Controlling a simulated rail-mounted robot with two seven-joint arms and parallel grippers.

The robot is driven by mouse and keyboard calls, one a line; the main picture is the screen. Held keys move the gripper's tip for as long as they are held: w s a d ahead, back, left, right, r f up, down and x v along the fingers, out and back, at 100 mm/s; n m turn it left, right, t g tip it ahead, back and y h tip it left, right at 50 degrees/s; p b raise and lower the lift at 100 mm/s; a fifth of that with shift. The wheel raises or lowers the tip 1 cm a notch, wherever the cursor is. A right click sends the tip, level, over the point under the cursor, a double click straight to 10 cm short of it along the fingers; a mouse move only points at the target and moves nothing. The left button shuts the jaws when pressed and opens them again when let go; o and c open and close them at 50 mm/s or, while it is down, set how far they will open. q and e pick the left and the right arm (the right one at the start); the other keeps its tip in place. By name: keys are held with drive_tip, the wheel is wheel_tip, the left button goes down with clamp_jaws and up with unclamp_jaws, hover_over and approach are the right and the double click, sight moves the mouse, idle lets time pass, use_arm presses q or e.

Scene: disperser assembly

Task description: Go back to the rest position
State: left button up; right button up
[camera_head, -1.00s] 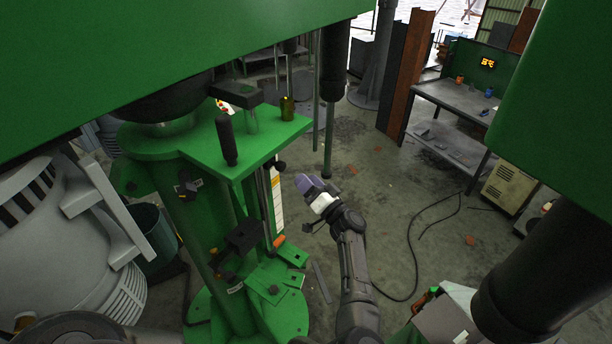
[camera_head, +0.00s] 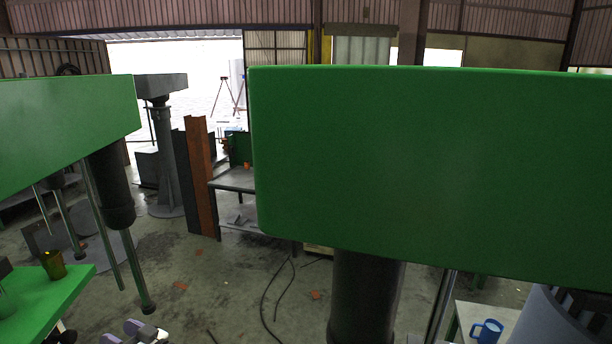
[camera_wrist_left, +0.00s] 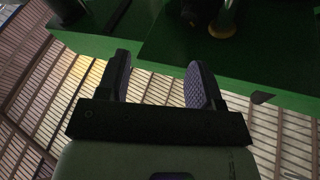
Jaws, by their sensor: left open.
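My left gripper (camera_head: 135,331) shows only in part at the bottom edge of the head view, low and left of centre. In the left wrist view the left gripper (camera_wrist_left: 160,82) has its two dark, ridged fingers spread well apart, with nothing between them. Green machine parts (camera_wrist_left: 270,92) lie beyond the fingertips in that view. My right gripper is not in view.
A large green machine head (camera_head: 430,165) fills the right of the head view, and another (camera_head: 60,125) stands left. A brown-yellow cup (camera_head: 53,264) sits on a green plate (camera_head: 65,292). A blue mug (camera_head: 487,331) stands lower right.

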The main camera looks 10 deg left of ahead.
use_arm(q)
drive_tip(key=w+f+t+h, duration=0.3)
drive_tip(key=w+t+h, duration=0.25)
drive_tip(key=t, duration=0.25)
drive_tip(key=w+d+r+t+h, duration=0.3)
drive_tip(key=r+t+h, duration=0.1)
drive_tip(key=r+h, duration=0.15)
drive_tip(key=s+d+r+m+t+h, duration=0.2)
drive_tip(key=d+r+h, duration=0.2)
drive_tip(key=r, duration=0.6)
drive_tip(key=s+d+m+h, duration=0.3)
drive_tip(key=s+d, duration=0.2)
drive_tip(key=d, duration=0.1)
drive_tip(key=s+d+f+m+g+h, duration=0.3)
drive_tip(key=s+d+f+m+g, duration=0.35)
drive_tip(key=s+d+f, duration=0.9)
drive_tip(key=s+d+f+m+g, duration=0.1)
drive_tip(key=s+f+m+g, duration=0.2)
drive_tip(key=s+f, duration=1.3)
drive_tip(key=shift+s+d+g, duration=0.3)
drive_tip(key=shift+s+g, duration=0.65)
drive_tip(key=shift+s, duration=0.05)
